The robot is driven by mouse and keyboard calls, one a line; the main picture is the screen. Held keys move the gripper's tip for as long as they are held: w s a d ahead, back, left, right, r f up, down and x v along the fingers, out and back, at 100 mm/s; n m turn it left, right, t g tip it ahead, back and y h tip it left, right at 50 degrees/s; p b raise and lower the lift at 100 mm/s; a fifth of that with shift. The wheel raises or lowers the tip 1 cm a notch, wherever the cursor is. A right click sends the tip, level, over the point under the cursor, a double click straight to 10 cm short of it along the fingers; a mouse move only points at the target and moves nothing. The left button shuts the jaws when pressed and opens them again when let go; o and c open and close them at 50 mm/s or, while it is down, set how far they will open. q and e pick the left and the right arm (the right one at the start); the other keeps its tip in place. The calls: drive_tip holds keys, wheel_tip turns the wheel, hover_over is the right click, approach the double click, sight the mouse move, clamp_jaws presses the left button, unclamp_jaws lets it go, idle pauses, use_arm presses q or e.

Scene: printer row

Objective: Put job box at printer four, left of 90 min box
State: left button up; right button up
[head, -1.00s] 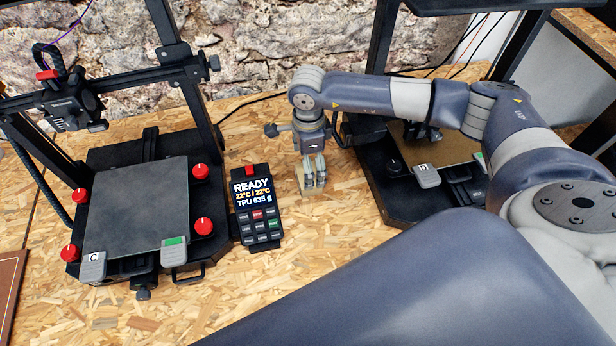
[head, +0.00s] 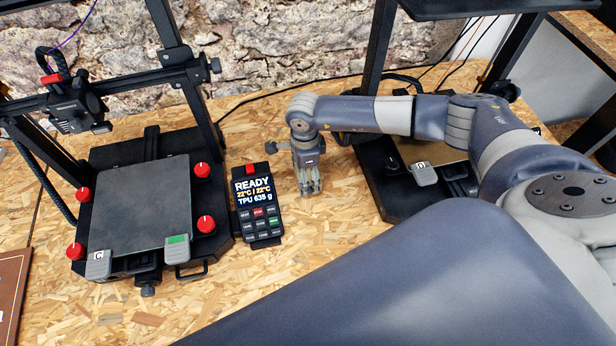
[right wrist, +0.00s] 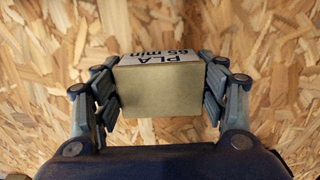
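The job box, a small beige block with a white label (right wrist: 162,60) that reads PLA 65 min, shows in the right wrist view with its bare side (right wrist: 160,92) towards the camera. My right gripper (right wrist: 163,95) has one finger on each side of it, very close to or touching both sides. In the head view the right gripper (head: 309,185) points down at the board between two printers, and its fingers mostly hide the box. I cannot tell whether the fingers press on it. The 90 min box and my left gripper are not in view.
A printer with a dark bed (head: 145,205) marked C and red knobs stands left. A keypad display (head: 258,200) reading READY lies just left of the right gripper. A printer marked D (head: 423,173) stands right, partly behind my arm. The front chipboard (head: 250,290) is clear.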

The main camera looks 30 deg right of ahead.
drive_tip(key=shift+c, duration=0.5)
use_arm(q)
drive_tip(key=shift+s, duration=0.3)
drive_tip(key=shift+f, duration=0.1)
use_arm(e)
drive_tip(key=shift+r, duration=0.1)
